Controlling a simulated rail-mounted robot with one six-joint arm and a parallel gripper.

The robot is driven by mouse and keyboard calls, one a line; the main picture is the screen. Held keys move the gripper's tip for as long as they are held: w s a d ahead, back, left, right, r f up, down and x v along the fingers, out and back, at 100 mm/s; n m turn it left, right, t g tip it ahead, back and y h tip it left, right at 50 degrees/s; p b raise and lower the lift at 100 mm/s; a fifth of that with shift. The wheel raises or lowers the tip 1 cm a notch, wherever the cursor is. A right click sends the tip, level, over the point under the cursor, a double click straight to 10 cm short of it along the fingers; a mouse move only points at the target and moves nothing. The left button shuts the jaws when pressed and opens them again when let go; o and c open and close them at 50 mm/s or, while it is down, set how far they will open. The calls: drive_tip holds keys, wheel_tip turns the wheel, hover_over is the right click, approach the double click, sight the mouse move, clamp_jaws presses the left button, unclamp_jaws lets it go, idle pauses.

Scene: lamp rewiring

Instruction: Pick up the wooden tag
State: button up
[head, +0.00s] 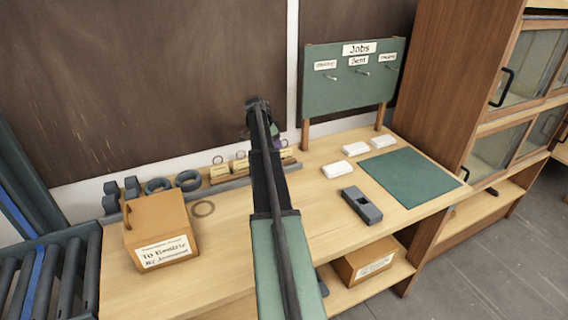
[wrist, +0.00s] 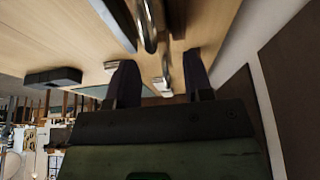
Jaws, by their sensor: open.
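Several pale wooden tags (head: 240,165) with metal rings stand in a row on a low wooden rack along the back of the bench in the head view. Their right end is partly hidden behind my arm. In the wrist view my gripper (wrist: 160,65) is open, with one dark finger on each side. A shiny metal ring (wrist: 149,25) shows just beyond the fingertips, close to the gap between them. I cannot tell which tag it belongs to. Nothing is visibly gripped. In the head view my arm hides the fingers.
A wooden box (head: 160,228) and dark rings (head: 188,180) are on the left. A grey slotted block (head: 362,206), white boxes (head: 356,148), a green mat (head: 410,178) and a hook board (head: 350,85) are on the right.

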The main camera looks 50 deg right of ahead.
sight(284, 151)
drive_tip(key=b+x, duration=0.5)
drive_tip(key=shift+w+f, duration=0.1)
drive_tip(key=shift+f, duration=0.2)
drive_tip(key=shift+r+p, duration=0.25)
drive_tip(key=shift+p, duration=0.05)
clamp_jaws()
drive_tip(key=shift+r, duration=0.15)
